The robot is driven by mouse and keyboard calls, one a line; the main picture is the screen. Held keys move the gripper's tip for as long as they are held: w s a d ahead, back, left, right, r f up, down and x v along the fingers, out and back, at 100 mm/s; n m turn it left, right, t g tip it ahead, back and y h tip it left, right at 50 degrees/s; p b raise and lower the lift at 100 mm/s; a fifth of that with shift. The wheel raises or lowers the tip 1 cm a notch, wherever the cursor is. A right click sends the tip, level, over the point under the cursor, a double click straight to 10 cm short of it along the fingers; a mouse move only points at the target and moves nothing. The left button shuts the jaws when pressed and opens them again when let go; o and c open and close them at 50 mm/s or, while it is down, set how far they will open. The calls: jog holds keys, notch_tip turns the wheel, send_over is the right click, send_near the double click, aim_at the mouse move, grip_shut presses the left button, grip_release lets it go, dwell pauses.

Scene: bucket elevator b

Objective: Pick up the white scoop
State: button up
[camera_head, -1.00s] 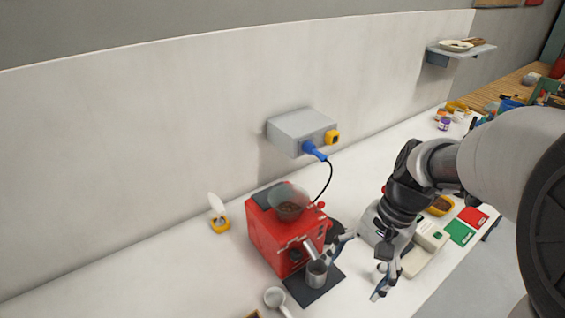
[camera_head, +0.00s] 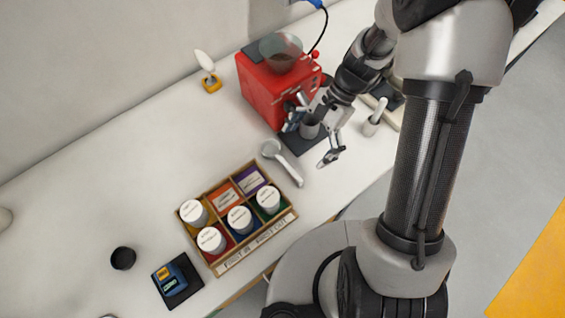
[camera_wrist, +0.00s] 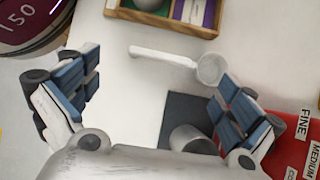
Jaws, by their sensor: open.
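The white scoop lies on the white counter in front of the red grinder. In the head view its round bowl and long handle (camera_head: 288,167) show, with the handle toward the lower right. In the wrist view the scoop (camera_wrist: 165,56) lies beyond my fingertips, its bowl at the right and its handle pointing left. My gripper (camera_head: 310,143) is open and empty, above the counter to the right of the scoop in the head view. In the wrist view both spread fingers of my gripper (camera_wrist: 158,76) show, apart from the scoop.
The red grinder (camera_head: 262,92) stands behind, with a metal cup (camera_wrist: 192,140) on its dark mat (camera_wrist: 184,110). A wooden box (camera_head: 286,224) with several white-lidded containers sits close to the scoop. A white cylinder (camera_head: 374,118) stands at the right. Counter left of the grinder is mostly clear.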

aim_at(291, 169)
jog(key=x, duration=0.3)
jog(key=shift+f+b, duration=0.1)
jog(key=shift+b, duration=0.2)
jog(key=x, duration=0.1)
jog(key=b+x, duration=0.1)
jog(key=x, duration=0.1)
jog(key=b+x, duration=0.1)
jog(key=shift+w+f, duration=0.2)
jog(key=shift+f, duration=0.25)
jog(key=shift+s+a+f, duration=0.1)
jog(key=shift+a+f, duration=0.05)
jog(key=shift+f, duration=0.1)
jog(key=shift+c, duration=0.4)
jog(key=c, duration=0.9)
jog(key=shift+r, duration=0.15)
